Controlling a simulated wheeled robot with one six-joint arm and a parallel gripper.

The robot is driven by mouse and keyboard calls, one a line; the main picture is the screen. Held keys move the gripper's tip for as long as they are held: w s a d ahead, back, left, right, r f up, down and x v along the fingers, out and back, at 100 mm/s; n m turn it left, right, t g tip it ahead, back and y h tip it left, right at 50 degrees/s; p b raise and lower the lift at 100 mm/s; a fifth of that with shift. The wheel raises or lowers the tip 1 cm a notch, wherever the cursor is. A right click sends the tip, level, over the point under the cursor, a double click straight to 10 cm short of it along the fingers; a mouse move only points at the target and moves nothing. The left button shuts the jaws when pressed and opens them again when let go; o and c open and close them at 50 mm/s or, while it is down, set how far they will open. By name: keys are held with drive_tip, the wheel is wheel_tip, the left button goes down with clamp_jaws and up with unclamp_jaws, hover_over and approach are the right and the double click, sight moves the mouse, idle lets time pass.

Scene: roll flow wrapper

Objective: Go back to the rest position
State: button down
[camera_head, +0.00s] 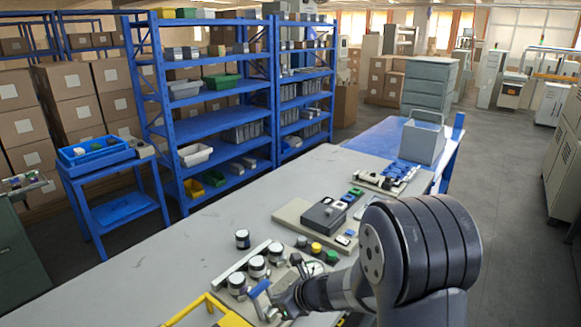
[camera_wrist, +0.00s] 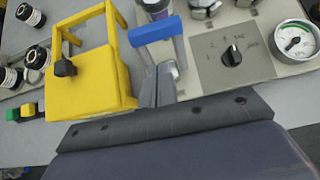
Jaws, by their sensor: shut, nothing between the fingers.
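My gripper (camera_wrist: 165,75) is in the wrist view, its fingers together with nothing held. They point at a panel with a blue-handled lever (camera_wrist: 154,29); whether they touch it I cannot tell. To their right are a black rotary knob (camera_wrist: 232,54) on a grey plate and a round gauge (camera_wrist: 294,40). To their left is a yellow guard frame (camera_wrist: 90,85) with a black knob. In the head view my gripper (camera_head: 283,297) is low over the bench, close to the blue lever (camera_head: 260,288); my arm hides part of the panel.
The long grey workbench (camera_head: 150,250) holds several black-and-white cylinders (camera_head: 258,266), a black box (camera_head: 323,214) and a grey bin (camera_head: 423,140). Blue shelves (camera_head: 210,122) stand behind it. A blue cart (camera_head: 100,170) stands at the left. The bench's left part is clear.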

drive_tip(key=shift+s+d+f+t+y+b, duration=0.3)
drive_tip(key=shift+s+d+y+b, duration=0.1)
drive_tip(key=shift+b, duration=0.45)
drive_tip(key=shift+r, duration=0.15)
drive_tip(key=shift+r, duration=0.15)
